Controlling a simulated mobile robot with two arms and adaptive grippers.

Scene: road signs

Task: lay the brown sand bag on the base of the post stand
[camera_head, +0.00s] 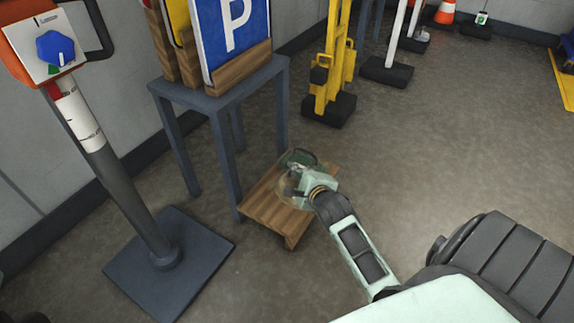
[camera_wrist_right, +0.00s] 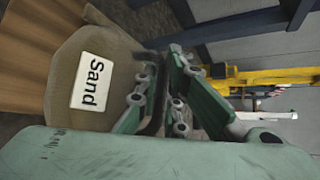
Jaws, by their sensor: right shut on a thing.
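The brown sand bag (camera_head: 286,190) is at the low wooden platform (camera_head: 262,212) in the head view. It fills much of the left of the right wrist view (camera_wrist_right: 122,68), with a white "Sand" label facing the camera. My right gripper (camera_head: 298,168) is shut on the bag's edge, its green fingers showing in the wrist view (camera_wrist_right: 160,90). I cannot tell whether the bag still touches the platform. The post stand has a dark grey post (camera_head: 128,192) rising from a flat square base (camera_head: 200,250), left of the platform. The base's visible top is bare. My left gripper is not in view.
A grey table (camera_head: 222,92) with a blue parking sign (camera_head: 232,35) and wooden blocks stands behind the platform. An orange-and-white unit (camera_head: 40,45) tops the post. A yellow stand (camera_head: 333,70) is farther back. Open floor lies to the right.

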